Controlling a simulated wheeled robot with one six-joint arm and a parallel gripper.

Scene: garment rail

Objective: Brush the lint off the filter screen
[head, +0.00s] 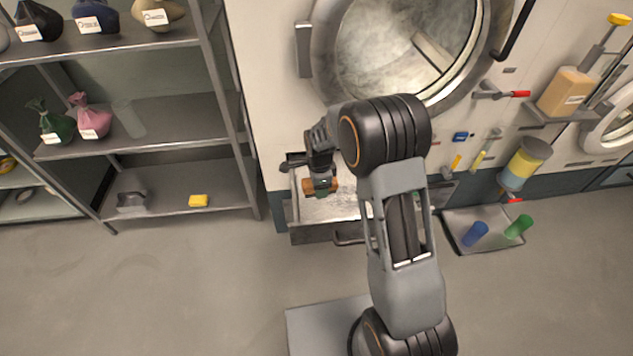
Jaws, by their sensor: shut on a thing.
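My gripper (321,178) points down over an open drawer (312,235) at the foot of a large round-doored machine. It is shut on a small brush (310,187) with an orange-brown body; a dark greenish part shows below it. The pale filter screen (340,209) lies in the drawer, under and beside the brush. My arm hides the drawer's right part. I cannot tell whether the brush touches the screen, and lint is too small to make out.
The machine's round door (405,45) stands above the drawer. A tray (486,243) with blue and green cups is at right. The floor in front is clear.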

